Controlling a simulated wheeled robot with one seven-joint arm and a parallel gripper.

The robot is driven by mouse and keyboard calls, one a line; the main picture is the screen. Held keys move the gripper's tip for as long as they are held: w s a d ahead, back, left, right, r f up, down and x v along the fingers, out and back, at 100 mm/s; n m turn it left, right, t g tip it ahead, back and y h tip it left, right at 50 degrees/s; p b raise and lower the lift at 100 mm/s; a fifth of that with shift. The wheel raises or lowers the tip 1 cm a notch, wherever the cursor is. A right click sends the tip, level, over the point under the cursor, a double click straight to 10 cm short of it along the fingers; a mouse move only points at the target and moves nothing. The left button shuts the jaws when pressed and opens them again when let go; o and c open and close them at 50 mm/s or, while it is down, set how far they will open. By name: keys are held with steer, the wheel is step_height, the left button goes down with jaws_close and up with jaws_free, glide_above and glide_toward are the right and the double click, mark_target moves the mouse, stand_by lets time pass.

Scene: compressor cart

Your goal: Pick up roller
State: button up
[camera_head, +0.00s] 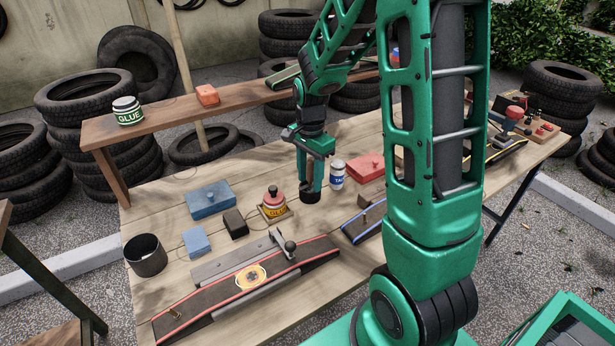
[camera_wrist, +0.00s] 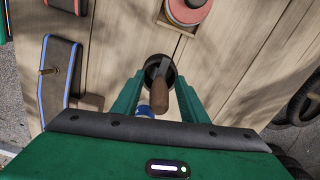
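A tool with a brown wooden handle (camera_wrist: 159,95) stands upright in a small dark cup (camera_head: 310,195); it looks like the roller, but its lower end is hidden in the cup. The cup (camera_wrist: 160,68) also shows in the wrist view. My gripper (camera_head: 312,176) points down over the cup. In the wrist view, my gripper (camera_wrist: 158,97) is open, with one finger on each side of the handle and a visible gap to it.
A white and blue can (camera_head: 337,175) stands close to the right of the cup. A raised shelf (camera_head: 170,117) runs behind. Blue boxes (camera_head: 210,200) and a tyre strip (camera_head: 250,285) lie on the bench.

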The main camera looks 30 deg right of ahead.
jaws_close()
